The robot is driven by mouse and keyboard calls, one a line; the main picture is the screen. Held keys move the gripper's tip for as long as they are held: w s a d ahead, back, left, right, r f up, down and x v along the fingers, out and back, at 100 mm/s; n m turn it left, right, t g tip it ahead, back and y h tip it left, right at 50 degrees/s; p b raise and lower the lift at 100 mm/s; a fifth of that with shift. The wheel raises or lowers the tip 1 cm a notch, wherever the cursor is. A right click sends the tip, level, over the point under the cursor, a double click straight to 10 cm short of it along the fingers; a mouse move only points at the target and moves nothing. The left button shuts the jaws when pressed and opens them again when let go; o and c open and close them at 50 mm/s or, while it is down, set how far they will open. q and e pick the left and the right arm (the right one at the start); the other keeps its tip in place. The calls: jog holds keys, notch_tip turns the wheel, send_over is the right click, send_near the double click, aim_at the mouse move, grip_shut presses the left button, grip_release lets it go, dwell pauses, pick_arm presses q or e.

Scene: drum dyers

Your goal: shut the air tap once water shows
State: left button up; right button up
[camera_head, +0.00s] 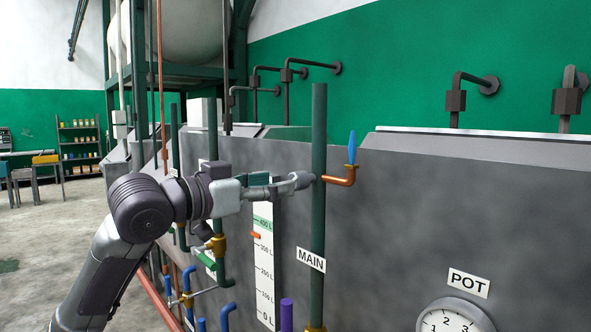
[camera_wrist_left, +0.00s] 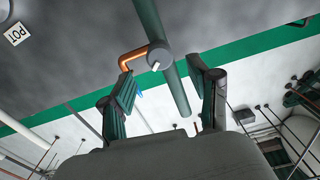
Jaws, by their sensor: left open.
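The air tap's grey round knob (camera_head: 301,181) sits on the upright green pipe (camera_head: 319,130). A bent copper spout (camera_head: 343,180) leaves the pipe to the right and turns up. A blue pointed shape, which looks like water (camera_head: 351,147), stands at the spout's mouth. My left gripper (camera_head: 273,185) is open in front of the knob. In the left wrist view the knob (camera_wrist_left: 160,55) shows ahead of the two spread fingers (camera_wrist_left: 170,78), with the copper spout (camera_wrist_left: 131,58) beside it. Whether a finger touches the knob cannot be told. My right gripper is not in view.
A level scale (camera_head: 264,270) with an orange pointer (camera_head: 256,235) is on the grey tank (camera_head: 400,220). A MAIN label (camera_head: 311,259) and a POT dial (camera_head: 455,318) are nearby. Brass, blue and purple pipe fittings crowd below my left arm. Open floor lies at left.

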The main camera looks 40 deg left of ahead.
aim_at(292, 179)
pick_arm(q)
jog(key=w+p, duration=0.1)
jog(key=w, duration=0.3)
jog(key=shift+w+d+r+p, duration=0.1)
jog(key=shift+w+d+p, duration=0.05)
jog(key=shift+w+p, duration=0.15)
jog(key=shift+w+d, duration=0.1)
jog(key=shift+w, duration=0.6)
jog(key=c, duration=1.2)
